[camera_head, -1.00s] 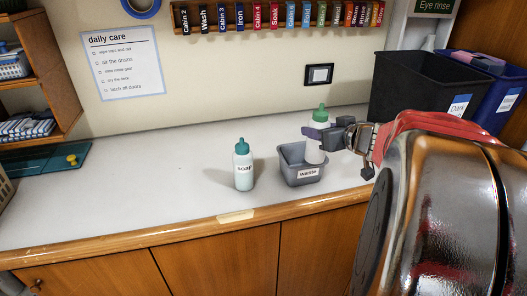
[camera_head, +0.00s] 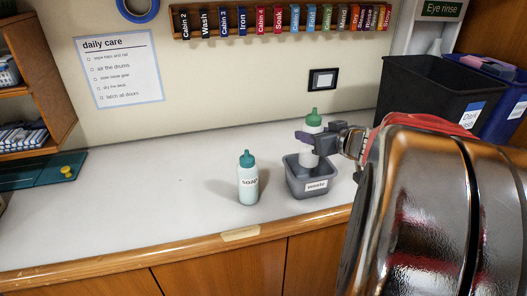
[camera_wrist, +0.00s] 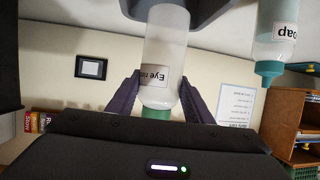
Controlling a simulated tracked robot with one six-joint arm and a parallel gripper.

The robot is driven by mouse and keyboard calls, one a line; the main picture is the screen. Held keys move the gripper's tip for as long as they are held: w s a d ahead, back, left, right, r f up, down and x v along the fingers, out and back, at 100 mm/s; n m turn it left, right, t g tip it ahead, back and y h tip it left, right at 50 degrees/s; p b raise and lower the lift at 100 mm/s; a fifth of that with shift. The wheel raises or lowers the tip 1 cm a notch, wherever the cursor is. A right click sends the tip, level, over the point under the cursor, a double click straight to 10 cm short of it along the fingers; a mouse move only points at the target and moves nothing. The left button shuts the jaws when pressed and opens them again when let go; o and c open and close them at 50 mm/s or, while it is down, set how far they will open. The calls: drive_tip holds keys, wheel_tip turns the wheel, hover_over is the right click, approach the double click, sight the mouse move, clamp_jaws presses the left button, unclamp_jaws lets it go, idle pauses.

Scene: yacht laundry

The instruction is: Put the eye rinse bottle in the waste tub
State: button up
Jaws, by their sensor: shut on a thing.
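The eye rinse bottle (camera_head: 308,158) is white with a green cap and stands about upright in my gripper (camera_head: 310,140). The fingers are shut around its upper body, below the cap. In the upside-down wrist view, the bottle (camera_wrist: 165,45) shows part of its "Eye rin" label between my dark fingers (camera_wrist: 157,92). The grey waste tub (camera_head: 299,182), labelled "waste", sits on the counter. The bottle's lower end is at the tub's opening; how deep it reaches is unclear. The tub also shows at the top of the wrist view (camera_wrist: 215,12).
A soap bottle (camera_head: 248,184) with a teal cap stands just left of the tub. Dark and blue bins (camera_head: 430,95) stand at the back right. The counter (camera_head: 150,190) between is clear.

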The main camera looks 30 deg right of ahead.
sight(315, 161)
drive_tip(key=shift+f, duration=2.6)
drive_tip(key=shift+f, duration=1.85)
drive_tip(key=shift+f, duration=0.15)
drive_tip(key=o, duration=1.3)
drive_tip(key=shift+v, duration=0.8)
drive_tip(key=v, duration=1)
drive_tip(key=shift+s+r, duration=0.2)
drive_tip(key=shift+r, duration=0.1)
